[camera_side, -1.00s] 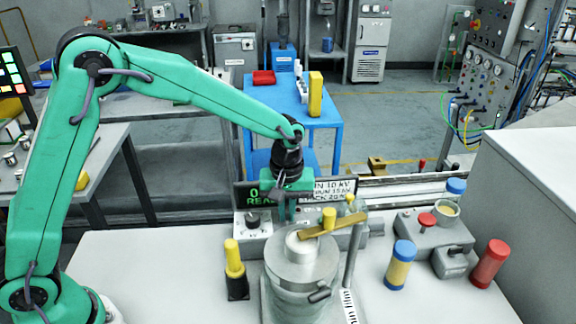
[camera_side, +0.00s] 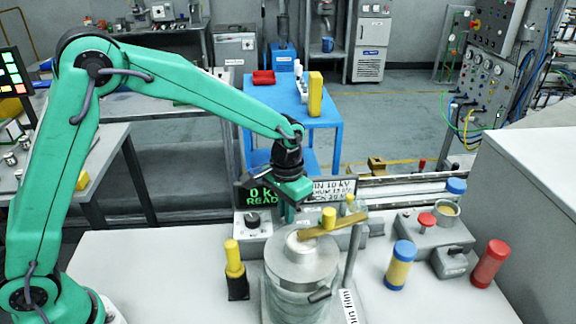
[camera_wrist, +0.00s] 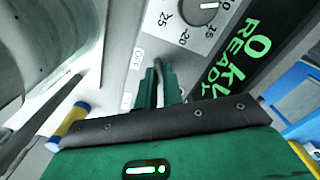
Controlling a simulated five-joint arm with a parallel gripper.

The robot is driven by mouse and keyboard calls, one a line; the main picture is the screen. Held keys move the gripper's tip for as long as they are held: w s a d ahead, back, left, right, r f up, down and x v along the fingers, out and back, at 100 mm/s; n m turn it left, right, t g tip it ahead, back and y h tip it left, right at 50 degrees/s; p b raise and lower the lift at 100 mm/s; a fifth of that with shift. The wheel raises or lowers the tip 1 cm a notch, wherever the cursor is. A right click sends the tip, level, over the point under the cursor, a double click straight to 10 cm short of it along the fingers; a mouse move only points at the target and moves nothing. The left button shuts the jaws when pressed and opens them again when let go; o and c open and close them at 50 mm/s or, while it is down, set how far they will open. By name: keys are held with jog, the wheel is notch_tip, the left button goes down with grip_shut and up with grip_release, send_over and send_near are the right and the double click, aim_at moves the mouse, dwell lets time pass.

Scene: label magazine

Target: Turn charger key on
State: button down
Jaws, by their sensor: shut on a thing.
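My gripper (camera_wrist: 161,88) points at the charger's light panel. In the wrist view its green fingers are shut on a thin grey upright piece, the charger key (camera_wrist: 158,68).
A round dial (camera_wrist: 200,12) is close to the key; its box (camera_side: 252,224) stands left of my gripper. The metal drum (camera_side: 302,268) with a brass bar (camera_side: 338,228) is in front. A yellow-topped black post (camera_side: 236,270) and a blue-yellow cylinder (camera_side: 399,266) stand nearby.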

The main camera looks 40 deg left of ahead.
jog(key=m, duration=0.6)
jog(key=shift+r+m, duration=0.1)
jog(key=shift+m, duration=0.3)
jog(key=c, duration=1.5)
grip_release()
jog(key=shift+c, duration=0.2)
jog(key=shift+r, duration=0.1)
jog(key=shift+r, duration=3.8)
